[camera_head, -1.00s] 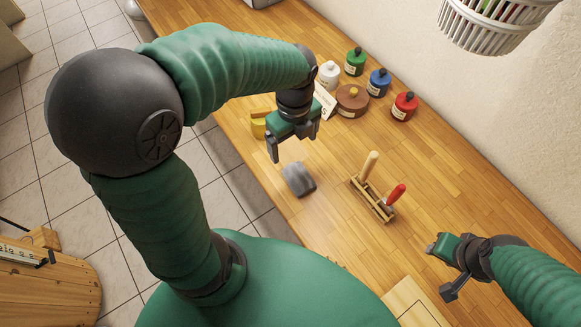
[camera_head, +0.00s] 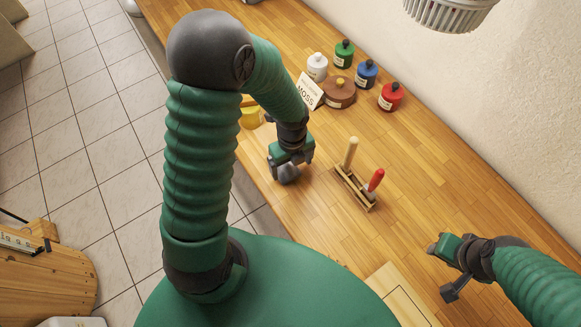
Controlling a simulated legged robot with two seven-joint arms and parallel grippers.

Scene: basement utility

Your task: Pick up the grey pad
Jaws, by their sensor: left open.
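The grey pad (camera_head: 288,175) lies on the wooden bench, near its left edge and left of the small rack. My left gripper (camera_head: 290,167) is open right over the pad, with its fingers at either side of it. The gripper hides part of the pad, and I cannot tell whether the fingers touch it. My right gripper (camera_head: 443,268) is open and empty over the bench at the lower right, well away from the pad.
A wooden rack (camera_head: 354,188) with a cream-handled and a red-handled tool stands right of the pad. Several coloured bottles, a brown round container (camera_head: 339,92) and a "MOSS" card (camera_head: 310,91) are behind. A yellow object (camera_head: 250,117) is at the left edge.

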